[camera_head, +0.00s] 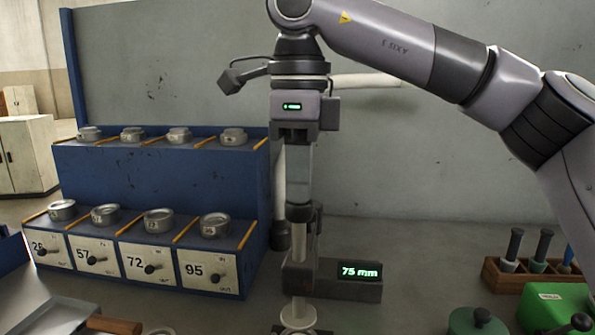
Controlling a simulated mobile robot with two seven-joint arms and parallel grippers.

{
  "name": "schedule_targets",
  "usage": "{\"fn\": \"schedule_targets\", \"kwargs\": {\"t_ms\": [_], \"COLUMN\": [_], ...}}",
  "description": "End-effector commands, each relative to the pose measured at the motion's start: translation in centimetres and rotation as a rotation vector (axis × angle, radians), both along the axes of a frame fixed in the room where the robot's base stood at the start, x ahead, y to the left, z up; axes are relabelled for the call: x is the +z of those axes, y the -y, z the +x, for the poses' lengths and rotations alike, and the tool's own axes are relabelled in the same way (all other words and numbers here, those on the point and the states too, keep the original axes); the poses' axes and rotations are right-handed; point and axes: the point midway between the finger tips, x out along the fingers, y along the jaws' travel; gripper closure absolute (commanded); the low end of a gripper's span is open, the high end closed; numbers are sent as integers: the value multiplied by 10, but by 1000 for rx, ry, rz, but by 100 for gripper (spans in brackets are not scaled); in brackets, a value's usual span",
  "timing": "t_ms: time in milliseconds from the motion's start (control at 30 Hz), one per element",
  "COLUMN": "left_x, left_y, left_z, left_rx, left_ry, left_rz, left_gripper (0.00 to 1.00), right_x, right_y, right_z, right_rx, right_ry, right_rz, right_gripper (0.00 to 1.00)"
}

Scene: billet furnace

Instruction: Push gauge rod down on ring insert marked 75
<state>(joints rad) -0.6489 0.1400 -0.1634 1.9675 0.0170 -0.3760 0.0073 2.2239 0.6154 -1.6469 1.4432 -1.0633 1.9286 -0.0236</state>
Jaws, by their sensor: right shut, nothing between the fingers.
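My right gripper (299,198) points straight down in the centre of the head view, fingers together with nothing held. Directly below it is the gauge rod (300,248), upright, with a dark cap. The fingertips appear at the cap; whether they press on it cannot be told. The rod passes through a grey gauge stand whose display (359,271) reads "75 mm" in green. A pale ring (298,318) sits under the rod at the bottom edge, partly cut off; no mark on it is readable. My left gripper is not in view.
A blue two-tier rack (160,180) at left holds several metal rings above drawers, with 57, 72 and 95 readable. A wooden block (494,275) with upright handled tools and a green box (555,305) stand at right. A grey panel closes off the back.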

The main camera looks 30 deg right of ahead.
Motion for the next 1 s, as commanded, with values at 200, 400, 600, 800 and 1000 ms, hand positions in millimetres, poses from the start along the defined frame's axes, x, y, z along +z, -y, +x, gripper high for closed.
{"fn": "schedule_targets", "kwargs": {"t_ms": [200, 400, 600, 800, 1000], "left_x": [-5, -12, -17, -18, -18], "left_y": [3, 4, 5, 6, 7], "left_z": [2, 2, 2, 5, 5], "left_rx": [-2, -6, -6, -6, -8], "left_ry": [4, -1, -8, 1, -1], "left_rz": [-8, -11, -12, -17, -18], "left_gripper": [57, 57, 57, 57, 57], "right_x": [-13, -23, -34, -43, -45], "right_y": [0, 0, 0, 0, 0], "right_z": [0, 0, 0, 0, 0], "right_rx": [0, 0, 0, 0, 0], "right_ry": [0, -1, -1, -1, 0], "right_rz": [0, 1, 1, 1, 0], "right_gripper": [100, 100, 100, 100, 100]}}
